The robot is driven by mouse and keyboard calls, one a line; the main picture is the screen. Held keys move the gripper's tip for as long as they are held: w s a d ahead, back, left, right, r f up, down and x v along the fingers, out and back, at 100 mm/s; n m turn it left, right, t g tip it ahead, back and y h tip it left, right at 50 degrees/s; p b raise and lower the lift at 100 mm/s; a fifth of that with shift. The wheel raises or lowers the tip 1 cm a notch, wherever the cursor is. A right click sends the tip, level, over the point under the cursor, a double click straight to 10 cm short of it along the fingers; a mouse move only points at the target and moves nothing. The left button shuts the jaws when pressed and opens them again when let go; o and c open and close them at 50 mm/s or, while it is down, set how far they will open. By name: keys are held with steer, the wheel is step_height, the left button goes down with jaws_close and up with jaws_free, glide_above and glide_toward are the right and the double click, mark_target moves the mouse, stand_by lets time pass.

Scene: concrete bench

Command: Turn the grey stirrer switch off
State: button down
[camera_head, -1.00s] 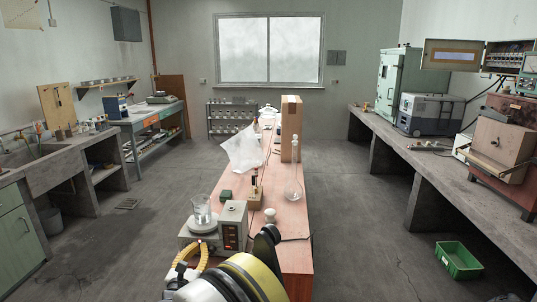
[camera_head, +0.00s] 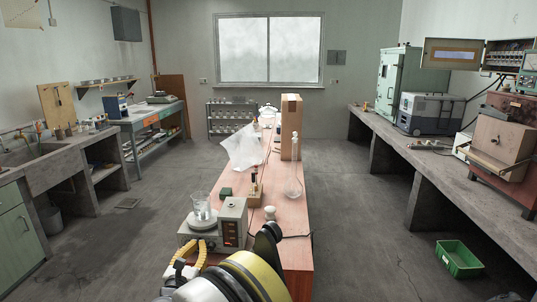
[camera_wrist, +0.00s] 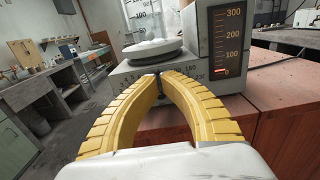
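The stirrer (camera_head: 190,235) is a grey box on the near end of the wooden bench. It has a round white plate (camera_wrist: 152,50) with a glass beaker (camera_head: 201,206) on it. Its upright panel (camera_wrist: 232,45) carries a 0 to 300 scale with a red lit mark near 0. My gripper (camera_wrist: 159,77) has two curved yellow ribbed fingers whose tips meet in front of the stirrer's lower front face. I cannot tell whether they touch it. The grey switch cannot be made out; the fingertips cover part of that face.
The wooden bench (camera_head: 290,245) also holds a small white pot (camera_head: 269,212), a green block (camera_head: 225,192), a glass flask (camera_head: 293,188), a clear plastic sheet (camera_head: 243,148) and a tall cardboard box (camera_head: 291,125). A dark cable lies right of the stirrer.

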steer(key=shift+w+a+f+b, duration=0.15)
steer(key=shift+a+b, duration=0.15)
steer(key=shift+b, duration=0.65)
steer(key=shift+a, duration=0.1)
steer(key=shift+a+r, duration=0.15)
steer(key=shift+r, duration=0.25)
steer(key=s, duration=0.6)
steer(key=shift+a+b, duration=0.15)
steer(key=shift+b, duration=0.25)
